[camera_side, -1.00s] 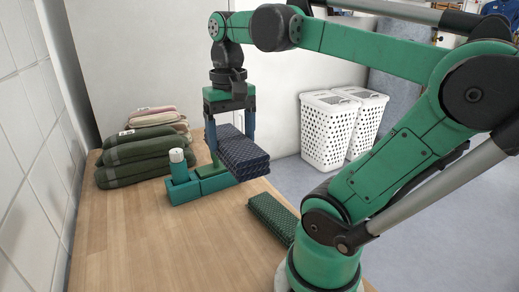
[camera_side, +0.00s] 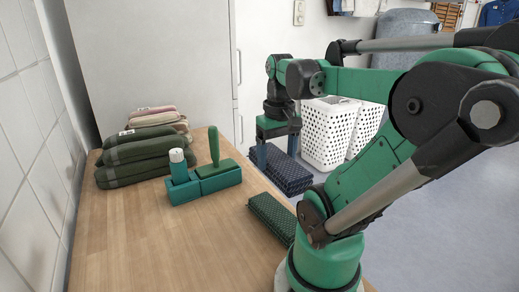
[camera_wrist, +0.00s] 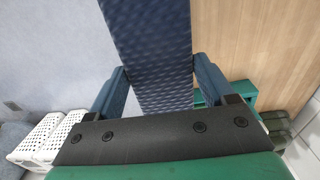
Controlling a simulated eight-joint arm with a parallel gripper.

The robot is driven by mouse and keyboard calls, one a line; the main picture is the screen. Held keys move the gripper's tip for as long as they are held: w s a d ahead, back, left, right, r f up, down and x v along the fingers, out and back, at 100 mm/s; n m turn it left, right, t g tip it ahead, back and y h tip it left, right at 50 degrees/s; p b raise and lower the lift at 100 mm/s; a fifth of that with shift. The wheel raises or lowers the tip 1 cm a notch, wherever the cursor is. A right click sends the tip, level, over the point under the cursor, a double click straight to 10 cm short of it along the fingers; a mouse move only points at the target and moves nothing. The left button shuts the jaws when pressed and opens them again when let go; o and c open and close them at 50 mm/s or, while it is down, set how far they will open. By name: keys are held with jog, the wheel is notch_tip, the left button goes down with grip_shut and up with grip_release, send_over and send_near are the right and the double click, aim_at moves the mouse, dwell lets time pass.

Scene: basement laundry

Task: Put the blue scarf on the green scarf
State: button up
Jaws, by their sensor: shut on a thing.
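My gripper (camera_side: 276,152) is shut on the folded dark blue scarf (camera_side: 287,172), with a finger on each side of it. In the side view the scarf hangs in the air by the table's right edge, beyond the green scarf. In the wrist view the blue scarf (camera_wrist: 155,55) runs up between the two fingers (camera_wrist: 160,90). The folded dark green scarf (camera_side: 272,217) lies flat on the table near my base, apart from the blue one. Part of the blue scarf's upper end is hidden by the gripper.
A teal caddy (camera_side: 219,181) holding a white-capped bottle (camera_side: 177,162) and a green-handled tool (camera_side: 213,148) stands mid-table. Folded dark green textiles (camera_side: 135,158) are stacked at the back left. White baskets (camera_side: 327,135) stand on the floor. The front left table is clear.

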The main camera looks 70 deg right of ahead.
jog(key=shift+f, duration=4.95)
jog(key=shift+f, duration=0.1)
jog(key=o, duration=1.2)
jog(key=shift+o, duration=0.2)
notch_tip(320, 180, up, 12)
jog(key=shift+f, duration=0.1)
jog(key=shift+w+a, duration=0.1)
jog(key=shift+w, duration=0.1)
jog(key=w+a+f+n+t, duration=0.3)
jog(key=w+a+n+t, duration=0.4)
jog(key=w+a, duration=0.7)
jog(key=shift+w+a+n, duration=0.15)
jog(key=shift+a+n, duration=0.8)
jog(key=shift+n, duration=0.05)
